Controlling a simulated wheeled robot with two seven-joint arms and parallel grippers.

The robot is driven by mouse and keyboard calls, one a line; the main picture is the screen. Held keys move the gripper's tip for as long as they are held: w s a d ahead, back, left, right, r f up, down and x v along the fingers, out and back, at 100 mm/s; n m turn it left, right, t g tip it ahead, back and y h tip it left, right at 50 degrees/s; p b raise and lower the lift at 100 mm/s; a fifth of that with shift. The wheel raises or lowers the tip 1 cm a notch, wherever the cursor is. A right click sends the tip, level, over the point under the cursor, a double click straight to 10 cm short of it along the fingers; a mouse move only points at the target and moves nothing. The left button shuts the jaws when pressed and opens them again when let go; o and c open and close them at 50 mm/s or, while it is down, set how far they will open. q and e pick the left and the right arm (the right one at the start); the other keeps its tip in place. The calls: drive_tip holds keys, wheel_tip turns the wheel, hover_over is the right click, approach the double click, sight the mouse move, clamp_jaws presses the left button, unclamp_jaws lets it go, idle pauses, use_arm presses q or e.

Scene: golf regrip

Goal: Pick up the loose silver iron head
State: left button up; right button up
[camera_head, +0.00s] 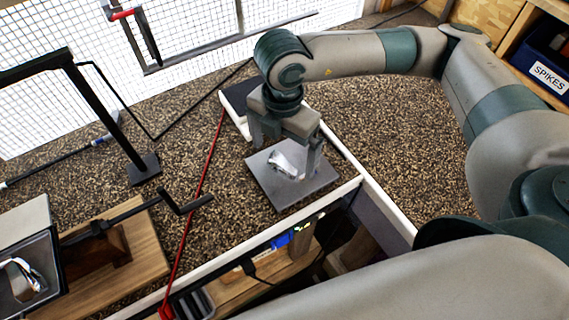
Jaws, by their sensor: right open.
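A loose silver iron head (284,165) lies on a grey square pad (290,192) near the front edge of the speckled worktop. My right gripper (285,158) is over the pad, pointing down, with its fingers apart on either side of the iron head. Whether the fingers touch the head cannot be told. Another silver iron head (25,278) shows at the lower left, in a dark tray. My left gripper is not in view.
A red cord or shaft (198,190) runs down the worktop left of the pad. A wooden block with a clamp and black crank handle (187,203) stands at lower left. A black stand (144,169) rises behind it. A blue bin labelled SPIKES (550,77) is at upper right.

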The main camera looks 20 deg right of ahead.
sight(287, 165)
drive_tip(key=shift+d+f+p, duration=0.25)
drive_tip(key=shift+f+p, duration=0.15)
drive_tip(key=shift+p, duration=0.1)
drive_tip(key=f, duration=0.1)
drive_tip(key=f+p, duration=0.2)
drive_tip(key=shift+d+f, duration=0.3)
drive_tip(key=shift+f, duration=0.35)
drive_tip(key=c, duration=1.3)
drive_tip(key=shift+w+r, duration=0.1)
drive_tip(key=shift+c, duration=0.2)
